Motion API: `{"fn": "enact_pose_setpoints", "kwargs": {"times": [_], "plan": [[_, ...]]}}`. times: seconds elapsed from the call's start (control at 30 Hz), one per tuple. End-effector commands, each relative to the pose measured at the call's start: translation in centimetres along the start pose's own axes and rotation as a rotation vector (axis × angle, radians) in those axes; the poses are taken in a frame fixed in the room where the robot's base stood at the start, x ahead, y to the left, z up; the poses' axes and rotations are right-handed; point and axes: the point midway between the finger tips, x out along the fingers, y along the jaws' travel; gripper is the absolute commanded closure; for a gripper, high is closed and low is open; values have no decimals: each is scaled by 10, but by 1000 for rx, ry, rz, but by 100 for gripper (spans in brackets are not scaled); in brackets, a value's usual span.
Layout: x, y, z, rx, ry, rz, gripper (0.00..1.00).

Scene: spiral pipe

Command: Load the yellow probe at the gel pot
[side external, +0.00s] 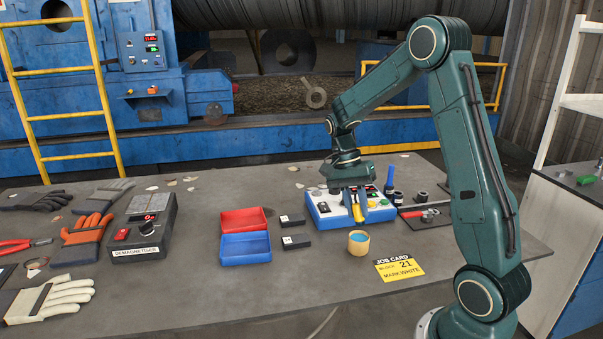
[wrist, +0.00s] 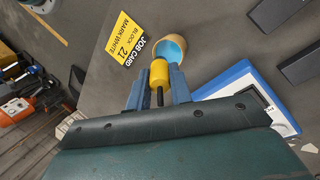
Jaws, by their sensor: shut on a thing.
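The yellow probe (side external: 357,212) is held in my gripper (side external: 352,204), which is shut on it. In the wrist view the probe (wrist: 159,74) sits between the two blue-grey fingers (wrist: 160,92), with a dark stem or cable behind it. The gel pot (side external: 358,243) is a small tan cup with light blue gel, standing on the table just in front of the probe. In the wrist view the gel pot (wrist: 169,47) lies just beyond the probe's end. I cannot tell whether the probe touches the pot.
A blue-and-white instrument case (side external: 330,211) stands behind the pot. A yellow job card (side external: 399,269) lies to its right. Red (side external: 244,221) and blue trays (side external: 244,248) and small black blocks (side external: 296,241) are left. The table front is clear.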

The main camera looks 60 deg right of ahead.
Motion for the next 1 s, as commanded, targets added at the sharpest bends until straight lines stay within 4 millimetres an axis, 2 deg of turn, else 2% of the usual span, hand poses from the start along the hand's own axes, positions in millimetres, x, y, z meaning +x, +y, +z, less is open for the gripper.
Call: {"fn": "enact_pose_setpoints", "kwargs": {"times": [0.5, 1.0], "plan": [[-26, 9, 4, 1, 0, -1, 100], [-28, 10, 4, 1, 0, 0, 100]]}}
